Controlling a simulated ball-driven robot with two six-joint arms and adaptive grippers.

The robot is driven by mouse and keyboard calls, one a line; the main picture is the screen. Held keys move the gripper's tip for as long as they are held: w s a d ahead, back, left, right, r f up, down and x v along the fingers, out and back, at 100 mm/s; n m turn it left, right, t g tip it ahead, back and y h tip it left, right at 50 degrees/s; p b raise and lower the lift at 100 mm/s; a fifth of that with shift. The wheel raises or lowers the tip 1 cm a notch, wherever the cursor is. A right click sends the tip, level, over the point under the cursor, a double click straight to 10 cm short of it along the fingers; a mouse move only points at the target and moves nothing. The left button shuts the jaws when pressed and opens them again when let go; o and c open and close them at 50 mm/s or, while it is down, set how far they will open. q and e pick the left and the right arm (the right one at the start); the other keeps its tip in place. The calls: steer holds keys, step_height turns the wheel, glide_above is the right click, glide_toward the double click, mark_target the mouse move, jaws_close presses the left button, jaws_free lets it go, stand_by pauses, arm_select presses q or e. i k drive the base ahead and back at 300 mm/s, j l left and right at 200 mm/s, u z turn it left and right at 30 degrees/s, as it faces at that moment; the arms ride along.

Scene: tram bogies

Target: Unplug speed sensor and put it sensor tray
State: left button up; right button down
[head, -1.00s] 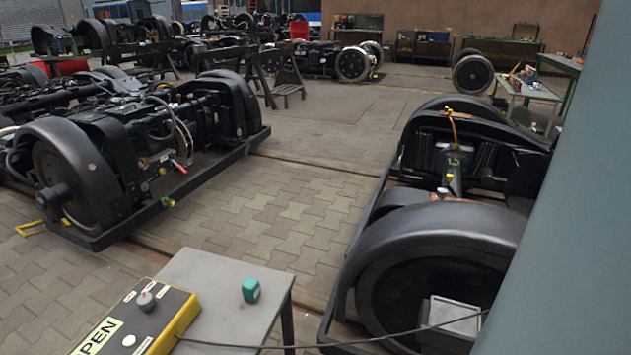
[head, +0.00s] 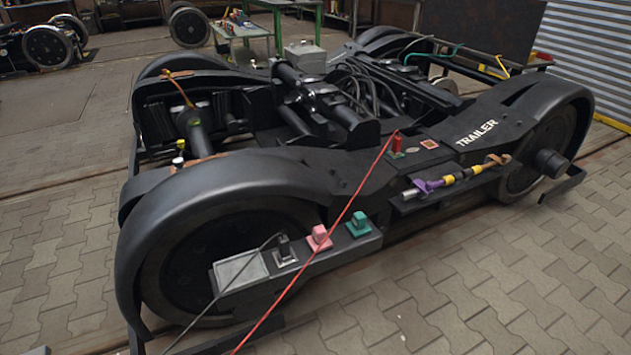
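A dark grey plug (head: 285,248) with a black cable sits on a bracket (head: 300,275) on the near side of the trailer bogie (head: 235,180). A pink connector (head: 320,238) and a green connector (head: 358,225) stand beside it on the same bracket. A light grey flat-topped box (head: 240,272) is at the bracket's left end. I cannot tell which part is the speed sensor. I cannot make out a sensor tray for certain. Neither of my grippers shows in the head view.
A red cable (head: 330,228) runs from a red fitting (head: 397,146) down across the bogie's front. A side shelf (head: 430,200) holds a purple and yellow tool (head: 455,180). A cluttered workbench (head: 243,28) stands behind. Paving at the left and lower right is clear.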

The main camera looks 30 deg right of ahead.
mark_target(359, 219)
steer(key=z, duration=1.3)
